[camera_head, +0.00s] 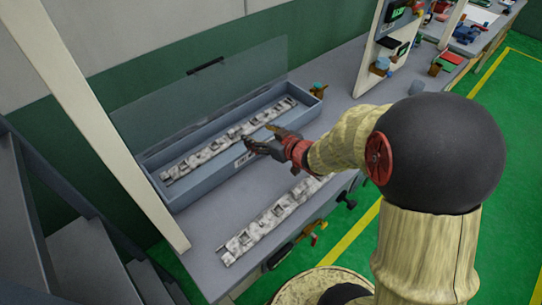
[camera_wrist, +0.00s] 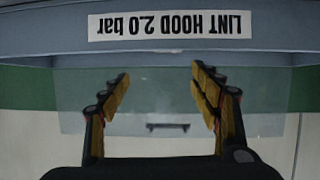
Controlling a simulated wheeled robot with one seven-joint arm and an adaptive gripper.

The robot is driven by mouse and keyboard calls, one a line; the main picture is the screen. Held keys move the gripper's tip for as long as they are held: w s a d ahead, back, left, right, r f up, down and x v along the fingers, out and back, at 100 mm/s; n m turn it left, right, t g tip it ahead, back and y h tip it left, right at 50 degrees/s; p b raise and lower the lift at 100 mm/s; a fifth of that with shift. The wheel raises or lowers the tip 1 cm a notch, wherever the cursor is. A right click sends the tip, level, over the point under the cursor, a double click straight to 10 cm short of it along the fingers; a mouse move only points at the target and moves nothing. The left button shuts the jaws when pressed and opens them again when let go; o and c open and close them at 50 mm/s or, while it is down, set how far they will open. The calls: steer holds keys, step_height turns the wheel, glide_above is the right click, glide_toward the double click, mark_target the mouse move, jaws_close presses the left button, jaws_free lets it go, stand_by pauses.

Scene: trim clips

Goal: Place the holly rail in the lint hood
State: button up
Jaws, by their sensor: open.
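The lint hood (camera_head: 168,198) is a long grey-blue box on the bench, with a clear lid (camera_head: 165,105) standing raised behind it. Its label, LINT HOOD 2.0 bar, shows upside down on its front wall in the wrist view (camera_wrist: 215,48). One mottled white-grey rail (camera_head: 212,150) lies inside the hood. A similar rail (camera_head: 262,228) lies on the bench in front, its right end hidden by my arm. I cannot tell which is the holly rail. My gripper (camera_head: 259,141) is open and empty at the hood's front wall; its fingers spread below the label in the wrist view (camera_wrist: 160,75).
A small orange and teal item (camera_head: 319,90) sits at the hood's right end. A pale post (camera_head: 110,130) stands at the left, beside grey steps (camera_head: 85,250). Coloured parts hang at the bench's front edge (camera_head: 290,245). Bare bench (camera_head: 215,225) lies between hood and front rail.

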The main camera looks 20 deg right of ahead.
steer(key=s+d+r+m+g+h, duration=0.35)
steer(key=s+r+h, duration=0.25)
steer(key=s+r, duration=0.45)
steer(key=s+a+r+g+y, duration=0.1)
steer(key=s+a, duration=0.3)
steer(key=s, duration=0.5)
steer(key=s+a+r+g+y, duration=0.1)
steer(key=s+a, duration=0.3)
steer(key=s, duration=0.5)
steer(key=shift+s+a+r+g+y, duration=0.15)
steer(key=shift+s+r+g+y, duration=0.25)
steer(key=shift+g, duration=0.45)
steer(key=shift+w+r, duration=0.1)
steer(key=shift+w, duration=0.1)
